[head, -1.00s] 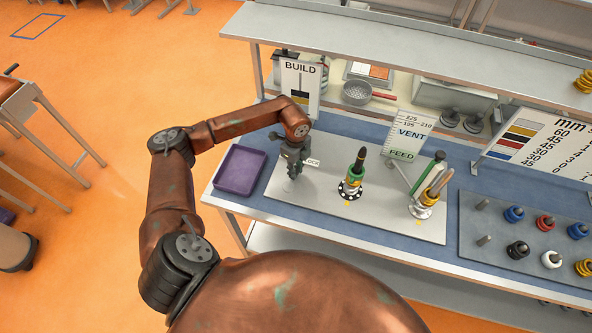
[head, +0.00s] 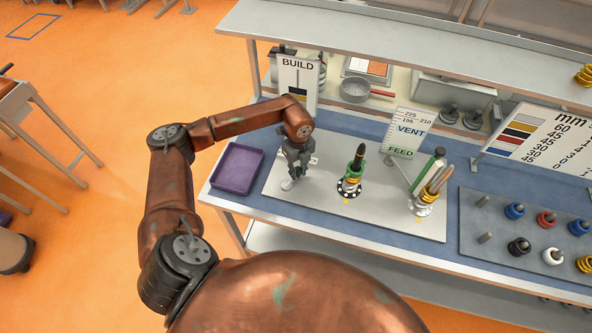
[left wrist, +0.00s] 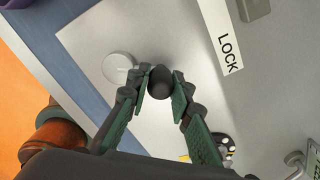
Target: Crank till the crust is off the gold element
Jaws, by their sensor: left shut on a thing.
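My left gripper (head: 297,170) is over the left end of the grey plate. In the left wrist view its fingers (left wrist: 160,88) are shut on a dark round knob (left wrist: 160,76), which looks like the crank's handle. A pale round disc (left wrist: 118,68) lies beside the knob; the link between them is hidden. I cannot make out any crust at this size. My right gripper is not in view.
A purple tray (head: 219,187) lies left of the plate. A second station (head: 422,208) with gold rings and several rods stands right. A LOCK label (left wrist: 221,40) is near the gripper. A grey board (head: 500,240) holds coloured rings. A shelf (head: 400,50) overhangs behind.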

